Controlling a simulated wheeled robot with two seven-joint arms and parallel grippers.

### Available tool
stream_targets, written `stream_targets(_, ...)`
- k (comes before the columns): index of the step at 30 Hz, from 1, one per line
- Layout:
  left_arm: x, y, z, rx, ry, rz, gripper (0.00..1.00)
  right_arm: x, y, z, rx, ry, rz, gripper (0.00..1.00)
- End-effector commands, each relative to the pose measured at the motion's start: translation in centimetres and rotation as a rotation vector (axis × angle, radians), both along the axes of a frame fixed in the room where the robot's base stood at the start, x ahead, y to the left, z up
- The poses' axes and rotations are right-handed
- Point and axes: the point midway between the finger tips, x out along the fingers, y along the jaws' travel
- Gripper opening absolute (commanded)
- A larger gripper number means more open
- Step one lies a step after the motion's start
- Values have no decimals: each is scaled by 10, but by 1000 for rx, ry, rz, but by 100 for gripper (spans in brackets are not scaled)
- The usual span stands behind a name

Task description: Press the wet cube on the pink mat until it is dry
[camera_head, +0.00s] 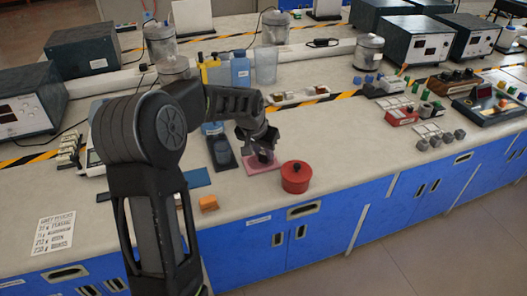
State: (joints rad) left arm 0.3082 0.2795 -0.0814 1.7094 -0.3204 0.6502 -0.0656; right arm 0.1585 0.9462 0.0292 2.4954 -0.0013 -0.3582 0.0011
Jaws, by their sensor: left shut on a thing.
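My left gripper (262,150) is over the pink mat (250,169) near the front of the bench. It is shut on a small dark cube (265,157). The gripper fingers cover much of the cube, and I cannot tell whether it touches the mat or whether its surface is wet. The pink mat lies flat, partly hidden under the gripper. My right gripper is not in view.
An orange block (208,204) sits near the front edge. Bottles (240,72) and a clear beaker (266,66) stand behind. The bench front right of the pot is clear.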

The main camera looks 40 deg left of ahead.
Motion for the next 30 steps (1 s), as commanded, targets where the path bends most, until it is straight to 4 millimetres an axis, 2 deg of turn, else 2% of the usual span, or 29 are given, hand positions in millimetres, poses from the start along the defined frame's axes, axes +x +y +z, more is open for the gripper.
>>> stream_targets(2, -2, -2, -3, -4, 10, -1, 0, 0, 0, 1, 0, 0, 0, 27)
stream_targets(12, 3, -4, 11, -2, 6, 0, 0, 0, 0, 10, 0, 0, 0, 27)
stream_targets(23, 4, -4, 13, -1, 3, 0, 0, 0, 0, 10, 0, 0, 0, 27)
stream_targets(30, 5, -4, 28, 0, 1, 0, 0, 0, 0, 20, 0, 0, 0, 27)
